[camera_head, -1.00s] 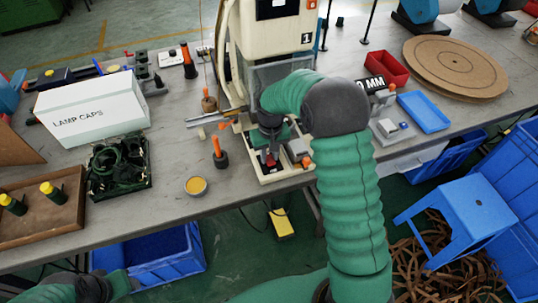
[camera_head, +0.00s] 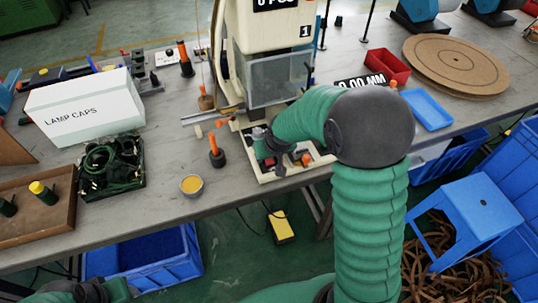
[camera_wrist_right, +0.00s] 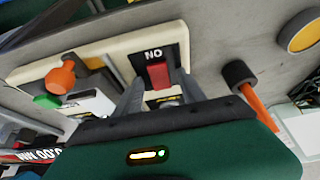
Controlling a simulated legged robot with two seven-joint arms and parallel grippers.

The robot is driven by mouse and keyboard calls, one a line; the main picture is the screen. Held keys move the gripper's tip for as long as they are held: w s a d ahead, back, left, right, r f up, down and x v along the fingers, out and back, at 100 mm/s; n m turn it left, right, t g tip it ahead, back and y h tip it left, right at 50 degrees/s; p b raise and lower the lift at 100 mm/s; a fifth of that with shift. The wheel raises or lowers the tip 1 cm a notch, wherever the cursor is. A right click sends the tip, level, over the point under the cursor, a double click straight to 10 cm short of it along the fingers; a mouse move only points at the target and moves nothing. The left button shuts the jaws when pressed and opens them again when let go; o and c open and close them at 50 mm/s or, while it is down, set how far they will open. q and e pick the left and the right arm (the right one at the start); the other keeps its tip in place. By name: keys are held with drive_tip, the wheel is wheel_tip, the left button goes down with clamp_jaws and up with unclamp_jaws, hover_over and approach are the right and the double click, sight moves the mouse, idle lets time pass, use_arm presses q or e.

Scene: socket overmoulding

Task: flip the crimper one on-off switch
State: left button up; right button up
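Crimper one (camera_head: 265,30), a cream machine marked 1, stands at the middle of the bench. Its red on-off switch (camera_wrist_right: 158,75) sits on a dark plate on the cream base in the right wrist view. Upside-down "ON" lettering is at one end of the switch; the other end is partly covered. My right gripper (camera_wrist_right: 158,94) is open, with one grey finger on each side of the switch plate. I cannot tell whether the fingers touch it. In the head view the right gripper (camera_head: 268,150) is low over the base, partly hidden by my arm.
An orange knob (camera_wrist_right: 62,80) and a green button (camera_wrist_right: 46,101) are beside the switch. An orange-handled tool in a dark holder (camera_head: 216,155) and a yellow-filled cup (camera_head: 191,185) stand left of the base. A LAMP CAPS box (camera_head: 85,110) is farther left.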

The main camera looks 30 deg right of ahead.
drive_tip(key=p+v, duration=0.3)
drive_tip(key=v, duration=1.3)
drive_tip(key=shift+s+r, duration=0.15)
drive_tip(key=shift+r, duration=0.15)
drive_tip(key=s+a+f+n+g+p, duration=0.1)
drive_tip(key=s+a+f+p, duration=0.1)
drive_tip(key=s+a+p, duration=0.1)
drive_tip(key=s+a+f+n+g+y+p, duration=0.1)
drive_tip(key=s+a+f+p, duration=0.2)
drive_tip(key=s+a, duration=0.3)
drive_tip(key=shift+s+a+n+p, duration=0.25)
drive_tip(key=shift+a+n+p, duration=0.15)
drive_tip(key=shift+a+p, duration=0.3)
drive_tip(key=shift+d, duration=0.15)
